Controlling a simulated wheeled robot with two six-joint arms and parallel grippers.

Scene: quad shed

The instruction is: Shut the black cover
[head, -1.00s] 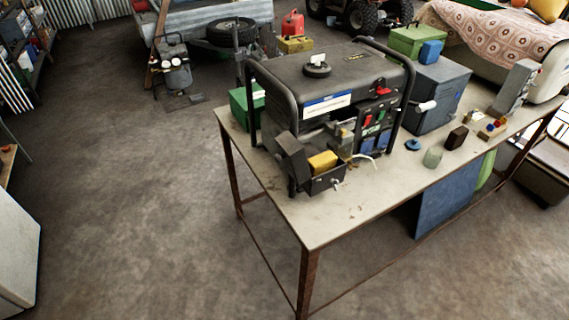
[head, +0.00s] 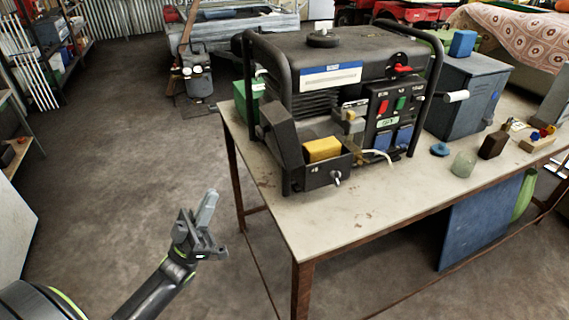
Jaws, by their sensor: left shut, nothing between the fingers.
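The black cover (head: 281,132) belongs to a small box (head: 326,177) at the lower front left of the black generator (head: 345,62) on the workbench. The cover stands raised at the box's left side, so the box is open. A yellow block (head: 322,149) shows inside it, and a small metal latch (head: 337,178) is on its front. My left gripper (head: 208,205) is shut and empty, low and left of the bench, apart from the cover. My right gripper is not in view.
The workbench (head: 330,235) has bare top in front of the box. A white cable (head: 378,155) lies beside the box. A glass jar (head: 464,163), a blue round piece (head: 440,149) and a dark block (head: 493,145) stand to the right. Floor left of the bench is clear.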

